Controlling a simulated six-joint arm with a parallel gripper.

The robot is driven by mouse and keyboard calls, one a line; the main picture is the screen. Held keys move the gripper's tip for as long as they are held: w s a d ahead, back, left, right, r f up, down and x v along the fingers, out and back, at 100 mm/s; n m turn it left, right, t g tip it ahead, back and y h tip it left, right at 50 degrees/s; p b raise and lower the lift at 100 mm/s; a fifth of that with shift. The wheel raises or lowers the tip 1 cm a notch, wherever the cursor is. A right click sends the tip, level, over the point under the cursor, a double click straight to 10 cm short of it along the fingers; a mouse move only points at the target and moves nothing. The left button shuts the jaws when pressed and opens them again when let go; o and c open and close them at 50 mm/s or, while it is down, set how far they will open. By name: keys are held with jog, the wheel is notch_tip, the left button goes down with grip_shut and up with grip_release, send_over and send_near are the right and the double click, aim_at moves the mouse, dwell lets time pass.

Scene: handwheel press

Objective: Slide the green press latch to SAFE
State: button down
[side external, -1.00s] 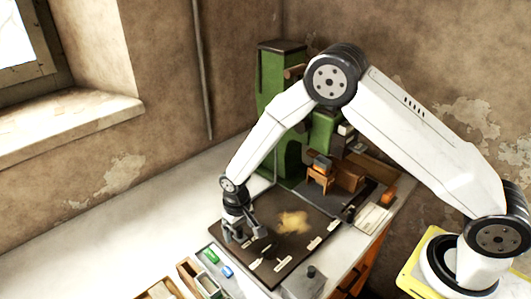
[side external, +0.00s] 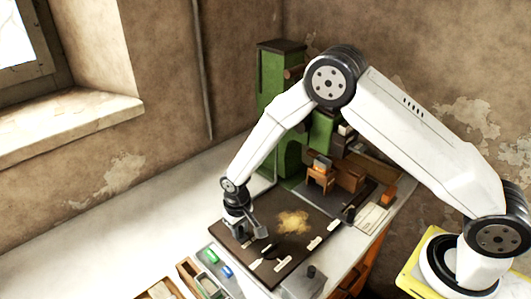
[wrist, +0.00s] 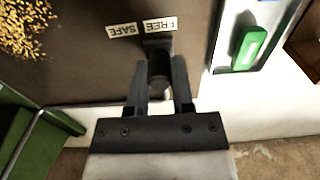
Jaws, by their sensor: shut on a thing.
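The green press (side external: 270,85) stands at the back of the bench in the side view; part of it shows in the wrist view (wrist: 45,135). The latch knob (wrist: 158,88) looks dark, and stands at the edge of the brown board. It is in line with the FREE label (wrist: 160,25); the SAFE label (wrist: 121,30) lies to its left in the wrist view. My gripper (wrist: 160,70) is shut on the knob, one finger on each side. In the side view my gripper (side external: 250,232) is low over the board's left corner and hides the knob.
The brown board (side external: 290,255) carries a yellow-brown pile (side external: 293,221) and several white labels. A tray with a green piece (wrist: 248,48) lies beside the board, close to my gripper. A small wooden chair-like object (side external: 320,177) stands in front of the press. The bench at left is clear.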

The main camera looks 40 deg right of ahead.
jog(key=shift+d, duration=1.4)
grip_release()
